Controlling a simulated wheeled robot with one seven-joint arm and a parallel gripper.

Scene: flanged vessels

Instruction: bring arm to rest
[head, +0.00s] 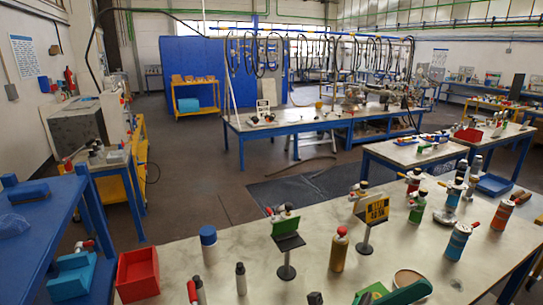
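My gripper and arm do not show in the head view. Several upright vessels with valve-like tops stand on the near pale worktable (240,232). They include an amber vessel (339,252), a green vessel (417,209), a blue vessel with a red handle (457,243) and another with a red top (502,214). A white bottle with a blue cap (209,247) stands toward the left.
A red bin (138,275) is at the worktable's left end. Two small sign stands, one yellow and black (376,209), one dark and green (287,236), rise mid-table. A blue bench (38,235) stands left. Open floor (200,180) lies beyond.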

